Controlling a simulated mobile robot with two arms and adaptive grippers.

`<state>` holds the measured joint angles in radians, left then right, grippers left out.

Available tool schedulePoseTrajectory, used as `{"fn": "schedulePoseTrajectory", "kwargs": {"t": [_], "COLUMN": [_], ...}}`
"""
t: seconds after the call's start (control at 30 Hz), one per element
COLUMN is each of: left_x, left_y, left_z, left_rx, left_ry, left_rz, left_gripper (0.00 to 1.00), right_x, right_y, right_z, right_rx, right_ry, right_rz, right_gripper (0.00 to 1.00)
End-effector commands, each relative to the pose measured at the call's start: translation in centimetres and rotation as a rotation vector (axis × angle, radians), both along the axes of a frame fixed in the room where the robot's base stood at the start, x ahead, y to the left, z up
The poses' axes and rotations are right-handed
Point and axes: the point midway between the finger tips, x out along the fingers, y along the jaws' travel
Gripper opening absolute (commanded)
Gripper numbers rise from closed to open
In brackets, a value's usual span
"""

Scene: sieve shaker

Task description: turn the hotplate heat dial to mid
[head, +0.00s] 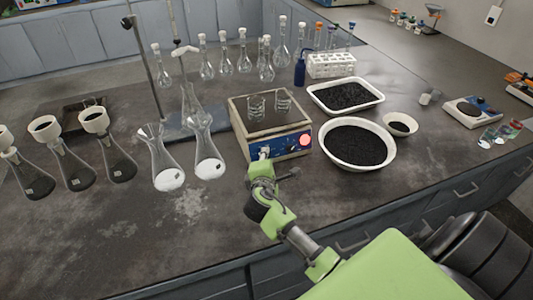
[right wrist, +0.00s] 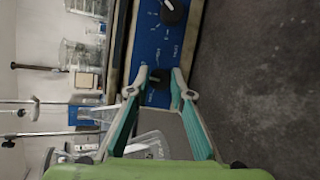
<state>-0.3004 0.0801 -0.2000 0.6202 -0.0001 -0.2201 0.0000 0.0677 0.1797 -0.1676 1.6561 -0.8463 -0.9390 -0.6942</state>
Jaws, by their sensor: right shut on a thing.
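The hotplate (head: 240,122) stands mid-bench with a blue front panel and a lit red round indicator (head: 305,140). In the right wrist view its blue panel (right wrist: 148,42) is turned sideways and carries two black dials. My right gripper (head: 264,156) is at the left part of the panel. In the right wrist view its teal fingers (right wrist: 160,80) are shut on the nearer black dial (right wrist: 160,75). The other dial (right wrist: 172,11) is free at the top. The small lettering is not readable, and the gripped dial's pointer is hidden. My left gripper is not in view.
Two glass beakers (head: 257,106) stand on the hotplate. Flasks with white powder (head: 207,150) are close on its left. A white bowl of black grains (head: 358,162) and a white tray (head: 374,90) are on its right. The front bench is clear.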

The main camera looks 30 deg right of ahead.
Motion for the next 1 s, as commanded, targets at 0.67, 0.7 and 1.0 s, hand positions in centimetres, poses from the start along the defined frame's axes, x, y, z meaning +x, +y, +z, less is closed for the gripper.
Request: {"fn": "schedulePoseTrajectory", "kwargs": {"t": [0.67,0.7,1.0], "left_x": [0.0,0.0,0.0], "left_y": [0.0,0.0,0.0], "left_z": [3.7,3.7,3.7], "left_rx": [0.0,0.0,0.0], "left_ry": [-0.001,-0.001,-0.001], "left_rz": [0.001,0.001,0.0], "left_gripper": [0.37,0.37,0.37], "right_x": [0.0,0.0,0.0], "right_y": [-0.1,-0.1,-0.1], "right_z": [0.1,0.1,0.0], "right_rx": [0.332,0.337,0.348], "right_ry": [-0.077,-0.078,-0.081], "right_rz": [-0.139,-0.141,-0.145], "right_gripper": [0.0,0.0,0.0]}}
